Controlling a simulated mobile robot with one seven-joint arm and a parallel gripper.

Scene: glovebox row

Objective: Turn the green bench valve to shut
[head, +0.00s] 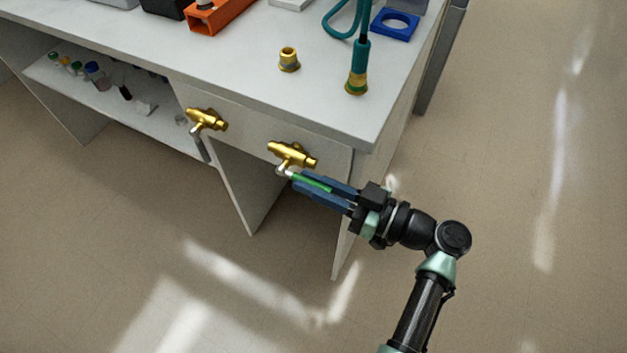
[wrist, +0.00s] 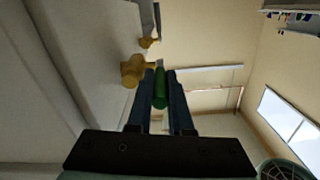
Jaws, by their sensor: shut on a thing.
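The green bench valve has a brass body (head: 291,154) on the front panel of the bench, near its right corner. Its green lever handle (head: 311,182) points to the right, away from the body. My gripper (head: 318,188) is shut on the green handle, with one blue finger on each side. In the wrist view the green handle (wrist: 160,88) lies between the two fingers, and the brass body (wrist: 133,71) shows just beyond the fingertips at left.
A second brass valve (head: 208,119) with a grey lever hangs left on the same panel. On the bench top (head: 330,107) stand a brass fitting (head: 289,60), a green hose (head: 361,57) and a blue ring block (head: 395,24). The floor in front is clear.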

